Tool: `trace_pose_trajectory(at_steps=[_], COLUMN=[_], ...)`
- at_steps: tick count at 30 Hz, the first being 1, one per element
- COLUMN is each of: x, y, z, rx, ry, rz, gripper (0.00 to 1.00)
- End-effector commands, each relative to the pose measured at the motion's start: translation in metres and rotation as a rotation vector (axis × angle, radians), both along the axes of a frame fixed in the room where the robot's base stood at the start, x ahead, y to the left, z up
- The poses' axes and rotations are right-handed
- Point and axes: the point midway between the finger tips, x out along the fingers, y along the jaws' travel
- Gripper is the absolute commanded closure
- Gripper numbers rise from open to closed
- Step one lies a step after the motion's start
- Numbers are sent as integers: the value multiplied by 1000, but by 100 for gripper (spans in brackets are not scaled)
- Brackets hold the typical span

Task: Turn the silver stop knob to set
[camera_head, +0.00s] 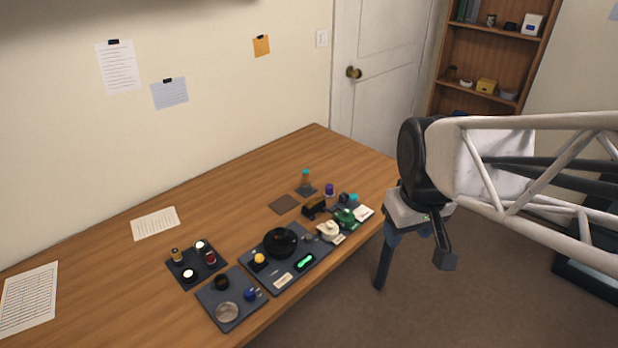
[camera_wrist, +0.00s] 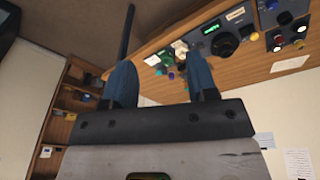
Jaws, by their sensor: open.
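A dark grey panel (camera_head: 262,286) lies on the wooden table with a large black dial (camera_head: 281,242), a yellow knob (camera_head: 259,259) and a lit green display (camera_head: 305,262). The display (camera_wrist: 211,28) and dial (camera_wrist: 226,44) also show, inverted, in the wrist view. A pale, round-topped part (camera_head: 328,230) stands at the panel's right end; I cannot tell whether it is the silver stop knob. My gripper (camera_head: 397,238) hangs beyond the table's right edge, apart from the panel. In the wrist view its blue fingers (camera_wrist: 162,75) are spread with nothing between them.
A dark tray (camera_head: 206,279) with small cylinders and another tray (camera_head: 213,297) with a pale disc lie left of the panel. Several small items, including a green part (camera_head: 346,217), crowd its right end. The table's back left is mostly clear except for papers.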

Motion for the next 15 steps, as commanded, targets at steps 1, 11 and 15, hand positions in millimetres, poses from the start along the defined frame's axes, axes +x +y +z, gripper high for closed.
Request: trace_pose_trajectory(at_steps=[1, 11, 15], x=[10, 65, 88], y=[3, 27, 39], z=[-3, -24, -35], rx=[-5, -39, -52], ry=[9, 42, 57], rz=[34, 278, 381], gripper=[47, 47, 47])
